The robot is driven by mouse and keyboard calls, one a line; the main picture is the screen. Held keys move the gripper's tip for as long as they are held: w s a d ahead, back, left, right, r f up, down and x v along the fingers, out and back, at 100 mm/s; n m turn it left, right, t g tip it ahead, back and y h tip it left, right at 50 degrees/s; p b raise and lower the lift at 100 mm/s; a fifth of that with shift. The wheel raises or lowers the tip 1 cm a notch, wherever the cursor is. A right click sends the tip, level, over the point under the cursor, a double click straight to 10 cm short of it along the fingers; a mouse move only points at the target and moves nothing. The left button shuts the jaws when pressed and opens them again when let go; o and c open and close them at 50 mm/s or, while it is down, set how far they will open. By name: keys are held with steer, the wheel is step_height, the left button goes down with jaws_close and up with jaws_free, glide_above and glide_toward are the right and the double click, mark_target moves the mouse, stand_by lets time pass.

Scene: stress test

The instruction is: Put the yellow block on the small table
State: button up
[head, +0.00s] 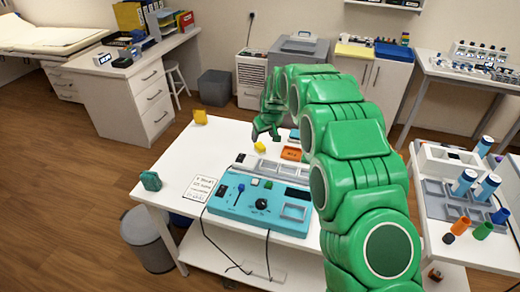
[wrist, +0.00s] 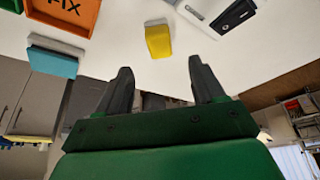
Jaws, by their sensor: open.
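A small yellow block (head: 260,147) lies on the white table (head: 180,158) in the middle of the head view, just below my gripper (head: 265,136). I cannot tell which table is the small one.
An orange tray (head: 291,154) is right of the nearer yellow block. A blue control box (head: 260,201), a paper card (head: 199,188) and a green object (head: 150,181) share the table. A second table (head: 480,258) with tubes stands at right. A stool (head: 177,83) stands at back left.

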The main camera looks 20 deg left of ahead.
mark_target(260, 145)
steer(key=shift+w+a+f, duration=0.15)
steer(key=shift+a+f, duration=0.15)
steer(key=shift+f, duration=0.1)
steer(key=shift+x, duration=1.05)
steer(key=shift+d+x, duration=0.15)
steer(key=shift+x, duration=1.15)
steer(key=shift+d+x, duration=0.1)
steer(key=shift+x, duration=1.25)
steer(key=shift+f, duration=0.1)
steer(key=shift+c, duration=0.3)
